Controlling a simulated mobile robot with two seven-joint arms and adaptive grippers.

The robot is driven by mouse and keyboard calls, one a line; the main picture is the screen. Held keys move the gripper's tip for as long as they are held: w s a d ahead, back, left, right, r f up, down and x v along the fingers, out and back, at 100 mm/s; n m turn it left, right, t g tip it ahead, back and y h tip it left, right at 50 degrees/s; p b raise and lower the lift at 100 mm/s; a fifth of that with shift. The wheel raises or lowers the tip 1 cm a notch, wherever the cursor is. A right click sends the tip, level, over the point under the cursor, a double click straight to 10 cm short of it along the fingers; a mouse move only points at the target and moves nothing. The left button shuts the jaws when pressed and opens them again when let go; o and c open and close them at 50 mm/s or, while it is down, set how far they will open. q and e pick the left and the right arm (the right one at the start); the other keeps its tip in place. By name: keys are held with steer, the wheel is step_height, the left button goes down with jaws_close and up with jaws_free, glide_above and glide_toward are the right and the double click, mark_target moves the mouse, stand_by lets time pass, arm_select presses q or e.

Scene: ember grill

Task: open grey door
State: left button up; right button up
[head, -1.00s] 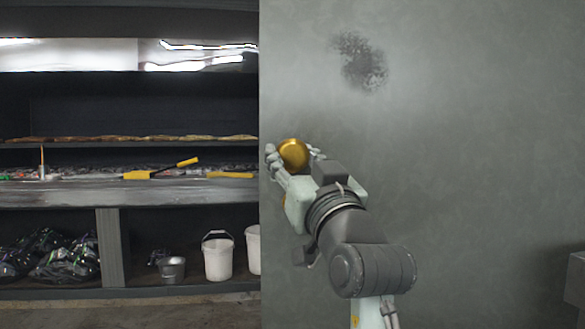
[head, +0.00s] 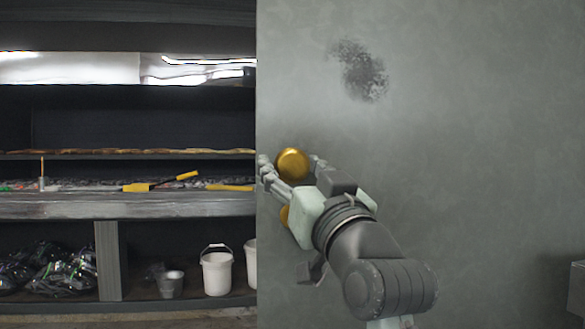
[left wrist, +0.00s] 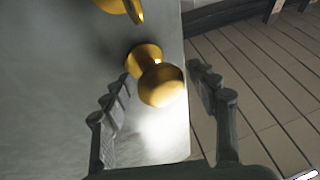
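The grey door (head: 450,120) fills the right of the head view, its left edge beside dark shelving. A round gold fitting (head: 292,164) sits near that edge, seen between my left gripper's fingertips. A second gold piece (head: 284,217) shows below it, mostly hidden by the gripper. In the left wrist view, a gold knob (left wrist: 162,86) stands between the spread fingers of my left gripper (left wrist: 165,82), with space at the right finger; contact at the left finger is unclear. Another gold fitting with a flat tab (left wrist: 125,8) is cut off at the top. My right gripper is not in view.
Shelving (head: 130,205) on the left holds yellow-handled tools (head: 160,183), white buckets (head: 216,271) and dark bags (head: 48,268). A grey box (head: 577,288) is at the right edge. Tiled floor (left wrist: 255,85) shows beyond the door edge.

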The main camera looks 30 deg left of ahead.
arm_select(q)
steer(key=v, duration=1.2)
steer(key=shift+a, duration=0.1)
stand_by(0.4)
